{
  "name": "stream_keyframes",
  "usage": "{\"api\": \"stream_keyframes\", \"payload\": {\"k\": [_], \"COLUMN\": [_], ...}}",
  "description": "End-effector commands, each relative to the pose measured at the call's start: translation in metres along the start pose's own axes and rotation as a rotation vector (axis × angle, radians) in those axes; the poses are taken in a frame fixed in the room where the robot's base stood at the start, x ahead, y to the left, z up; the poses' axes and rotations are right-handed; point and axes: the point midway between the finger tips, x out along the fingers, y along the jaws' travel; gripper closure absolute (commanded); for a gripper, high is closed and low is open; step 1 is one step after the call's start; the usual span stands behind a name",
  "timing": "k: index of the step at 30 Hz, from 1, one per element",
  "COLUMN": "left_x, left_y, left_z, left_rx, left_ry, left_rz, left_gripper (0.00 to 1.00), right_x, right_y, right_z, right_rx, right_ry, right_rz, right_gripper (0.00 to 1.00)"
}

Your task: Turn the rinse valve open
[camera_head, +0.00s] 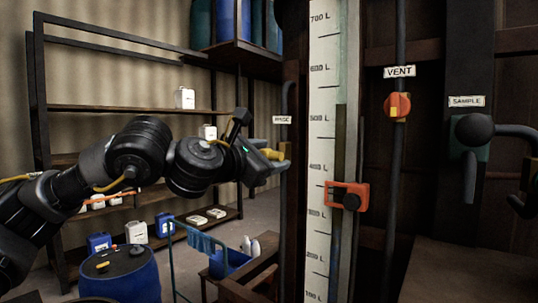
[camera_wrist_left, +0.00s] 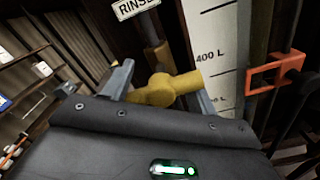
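The rinse valve has a yellow handle (camera_wrist_left: 165,88) below the white RINSE label (camera_wrist_left: 137,7) in the left wrist view. In the head view its yellow part (camera_head: 271,154) shows beside the dark post, under a partly covered label (camera_head: 282,120). My left gripper (camera_head: 283,158) is at the valve, its two grey fingers spread apart. In the left wrist view one finger stands at each end of the yellow handle, which lies across the gap. Whether either finger touches it is unclear. My right gripper is not in view.
A level scale (camera_head: 320,130) with an orange-red slider (camera_head: 347,196) stands close right of the valve. Further right are the orange VENT knob (camera_head: 397,105) and the SAMPLE valve (camera_head: 474,132). A shelf rack (camera_head: 130,108), a blue drum (camera_head: 120,275) and a trolley (camera_head: 188,240) stand left.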

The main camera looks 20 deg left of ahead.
Motion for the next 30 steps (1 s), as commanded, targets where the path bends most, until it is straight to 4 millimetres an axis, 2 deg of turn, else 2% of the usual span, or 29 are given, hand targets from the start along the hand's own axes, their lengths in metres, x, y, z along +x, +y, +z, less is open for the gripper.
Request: {"api": "stream_keyframes", "payload": {"k": [1, 12, 13, 23, 30], "left_x": [0.0, 0.0, 0.0, 0.0, 0.0], "left_y": [0.0, 0.0, 0.0, -0.001, -0.002], "left_z": [0.0, 0.0, 0.0, 0.0, -0.003], "left_rx": [0.0, 0.0, 0.0, -0.02, -0.135], "left_ry": [0.0, 0.0, 0.0, -0.001, -0.003], "left_rz": [-0.001, -0.001, -0.001, 0.0, 0.001], "left_gripper": [0.5, 0.98, 1.0, 1.0, 1.0], "right_x": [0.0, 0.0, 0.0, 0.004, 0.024], "right_y": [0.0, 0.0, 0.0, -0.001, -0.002], "right_z": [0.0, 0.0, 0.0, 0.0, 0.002], "right_rx": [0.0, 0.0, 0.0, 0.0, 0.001], "right_ry": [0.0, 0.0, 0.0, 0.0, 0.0], "right_rz": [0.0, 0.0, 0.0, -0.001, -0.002], "right_gripper": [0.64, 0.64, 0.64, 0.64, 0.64]}}
